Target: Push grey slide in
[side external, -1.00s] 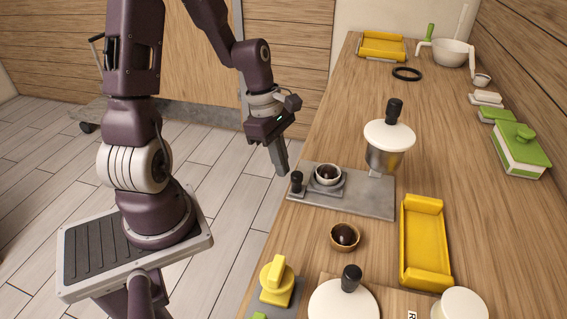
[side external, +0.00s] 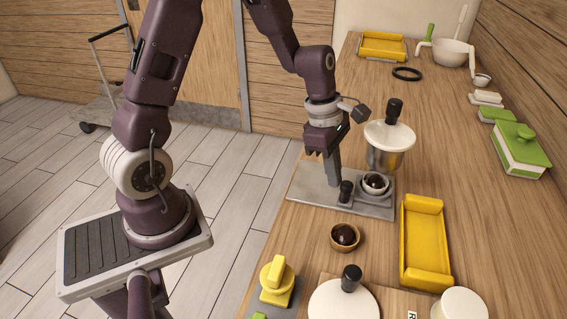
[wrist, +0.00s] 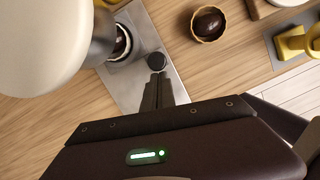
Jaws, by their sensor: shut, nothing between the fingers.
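The grey slide (side external: 361,196) sits on a grey metal base plate (side external: 312,190), toward the plate's right end. It carries a small cup (side external: 375,182) with a dark round item in it and has a black knob (side external: 346,190) on its left side. My gripper (side external: 334,180) is shut and empty, pointing down just left of the knob. In the wrist view the closed fingertips (wrist: 157,78) are at the black knob (wrist: 155,62), touching or nearly so. The cup (wrist: 121,42) shows partly there, behind a pale blurred shape.
A steel dispenser (side external: 385,158) with a white lid stands behind the slide. A wooden bowl (side external: 344,236) with a dark item is in front of the plate. A yellow tray (side external: 424,243) lies to the right. A yellow-handled block (side external: 277,280) is at the front left.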

